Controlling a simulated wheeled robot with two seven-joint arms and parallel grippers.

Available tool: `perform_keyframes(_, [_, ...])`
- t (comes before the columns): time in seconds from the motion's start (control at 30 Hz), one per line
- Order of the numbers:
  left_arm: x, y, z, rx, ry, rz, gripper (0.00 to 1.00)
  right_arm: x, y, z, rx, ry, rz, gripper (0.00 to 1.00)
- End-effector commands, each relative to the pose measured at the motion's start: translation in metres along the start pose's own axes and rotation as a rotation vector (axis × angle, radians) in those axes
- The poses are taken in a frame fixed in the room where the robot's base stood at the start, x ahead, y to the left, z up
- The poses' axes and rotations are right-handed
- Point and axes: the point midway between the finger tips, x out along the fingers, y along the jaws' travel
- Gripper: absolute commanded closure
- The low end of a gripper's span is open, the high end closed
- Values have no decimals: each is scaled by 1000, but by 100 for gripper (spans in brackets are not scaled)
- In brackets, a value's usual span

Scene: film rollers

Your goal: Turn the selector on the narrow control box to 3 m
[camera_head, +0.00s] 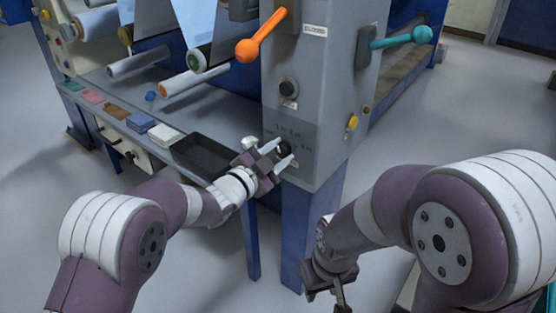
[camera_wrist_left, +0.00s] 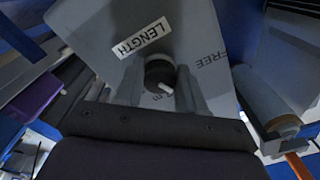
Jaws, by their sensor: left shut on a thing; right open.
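The narrow control box (camera_head: 303,172) is the grey column at the centre of the head view. Its selector (camera_wrist_left: 159,70) is a round black knob with a white pointer mark, below a white LENGTH label (camera_wrist_left: 142,38). In the left wrist view the mark points toward the lower right, near a partly covered "m" marking. My left gripper (camera_head: 284,151) is shut on the knob, one finger on each side. The fingers hide part of the printed scale, so I cannot read the setting. My right gripper (camera_head: 327,288) is open and empty, low beside the column.
An orange-knobbed lever (camera_head: 248,49) and a teal-knobbed lever (camera_head: 422,35) stick out above. Another black knob (camera_head: 289,87) and a yellow button (camera_head: 352,122) are on the column. A dark tray (camera_head: 202,155) lies on the shelf to the left. Open floor lies to the right.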

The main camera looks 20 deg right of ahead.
Motion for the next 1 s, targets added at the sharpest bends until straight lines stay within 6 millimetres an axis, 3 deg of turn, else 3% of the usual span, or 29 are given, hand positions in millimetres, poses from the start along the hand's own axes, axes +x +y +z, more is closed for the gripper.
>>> perform_keyframes(1.0, [0,1,4,964,0,1,91,98,0,12,0,0,0,57])
